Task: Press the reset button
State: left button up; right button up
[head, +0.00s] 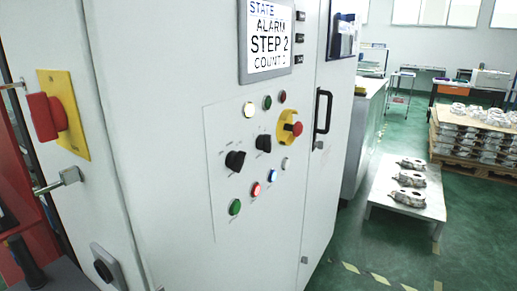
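A white cabinet front carries a control panel (218,150) with several buttons and switches. A lit blue button (272,175) sits in the lower part, between a lit red button (257,188) and a whitish button (285,164). A green button (235,207) is at the lower left. The labels are too small to read, so I cannot tell for certain which button is the reset. The screen (268,38) above reads STATE, ALARM, STEP 2 and a COUNT line whose digit is unclear. Neither gripper is in view.
A red emergency stop (292,128) on yellow and two black selectors (236,160) neighbour the buttons. A black door handle (323,111) sticks out to the right. A red rotary switch (45,117) is at left. A low table (405,206) holds castings; green floor lies open around it.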

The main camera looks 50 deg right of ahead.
aim_at(273, 176)
jog(key=z, duration=1.75)
